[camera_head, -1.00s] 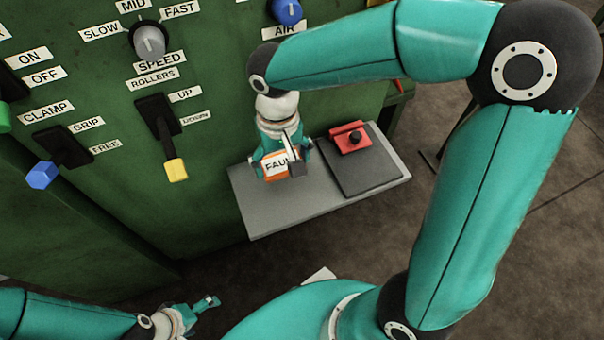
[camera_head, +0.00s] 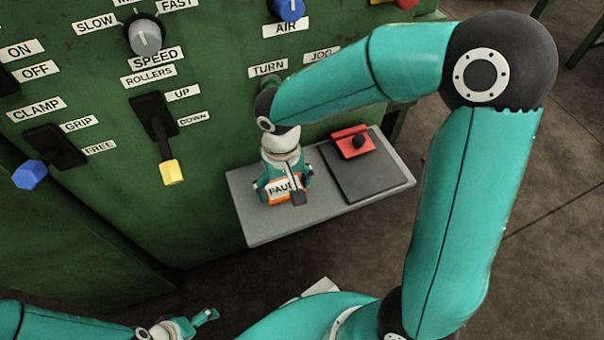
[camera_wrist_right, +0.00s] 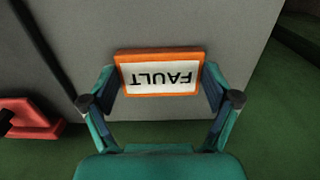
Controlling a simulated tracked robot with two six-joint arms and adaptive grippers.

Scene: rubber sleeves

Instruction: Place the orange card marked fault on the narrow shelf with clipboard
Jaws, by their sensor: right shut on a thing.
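The orange card (camera_head: 285,189) has a white face with the word FAULT. My right gripper (camera_head: 284,188) is shut on it, over the bare left part of the narrow grey shelf (camera_head: 270,227). In the right wrist view the card (camera_wrist_right: 160,74) lies between the two fingers of the gripper (camera_wrist_right: 160,88), with the grey shelf behind it. I cannot tell whether the card touches the shelf. The dark clipboard (camera_head: 367,182) with a red clip (camera_head: 352,142) lies on the shelf's right part. My left gripper (camera_head: 204,317) is low at the left, away from the shelf; its fingers are too small to judge.
The green machine panel (camera_head: 215,120) rises behind the shelf. A yellow-tipped lever (camera_head: 171,172), a blue-tipped lever (camera_head: 29,174) and a grey speed knob (camera_head: 145,37) stick out from it. The shelf's front left part is free.

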